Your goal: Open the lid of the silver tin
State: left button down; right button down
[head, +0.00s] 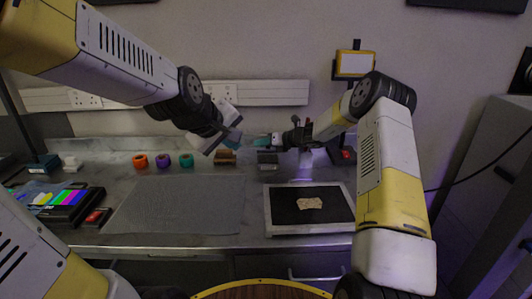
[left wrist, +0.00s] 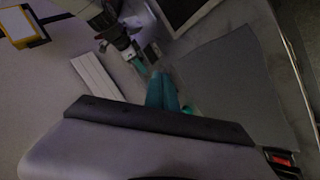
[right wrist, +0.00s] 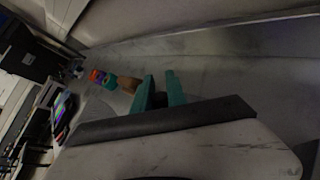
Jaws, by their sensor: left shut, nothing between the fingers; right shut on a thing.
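A small dark grey box (head: 267,158), which may be the silver tin, stands on the bench below my right gripper; its lid cannot be made out. My right gripper (head: 262,141) has teal fingers, seen also in the right wrist view (right wrist: 160,92). It is shut on a dark thing (right wrist: 160,98) that is mostly hidden between the fingers. My left gripper (head: 236,143) is just left of the right one and slightly above the bench. Its teal fingers are together and empty in the left wrist view (left wrist: 162,91).
A brown block (head: 225,157) sits left of the box. Orange, purple and green rings (head: 163,160) stand further left. A grey mat (head: 175,203) lies in front. A black-topped tray (head: 268,212) holds a tan piece (head: 309,203). A wall socket strip (head: 270,92) runs behind.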

jog(key=shift+d+f, duration=0.1)
pick_arm(q)
jog(key=w+d+f+n+t, duration=0.2)
jog(key=w+d+f+n, duration=0.2)
jog(key=w+n, duration=0.2)
jog(key=w+d+f+n+t, duration=0.1)
jog(key=w+d+f+n, duration=0.35)
jog(key=w+n, duration=0.25)
jog(key=n+t+y, duration=0.2)
jog(key=n+y, duration=0.1)
jog(key=n, duration=1.1)
send_near(268, 165)
jog(key=s+r, duration=0.2)
jog(key=s, duration=0.1)
jog(key=shift+s+d+r, duration=0.1)
jog(key=shift+d, duration=0.15)
jog(key=shift+a+f+n, duration=0.15)
jog(key=shift+f+n, duration=0.3)
jog(key=shift+n, duration=0.35)
jog(key=x, duration=1)
jog(key=shift+a, duration=0.15)
jog(key=shift+w+r, duration=0.4)
jog(key=shift+r, duration=0.2)
jog(key=shift+w+r, duration=0.35)
jog(key=shift+r, duration=0.25)
jog(key=shift+w+r, duration=0.35)
jog(key=shift+r, duration=0.15)
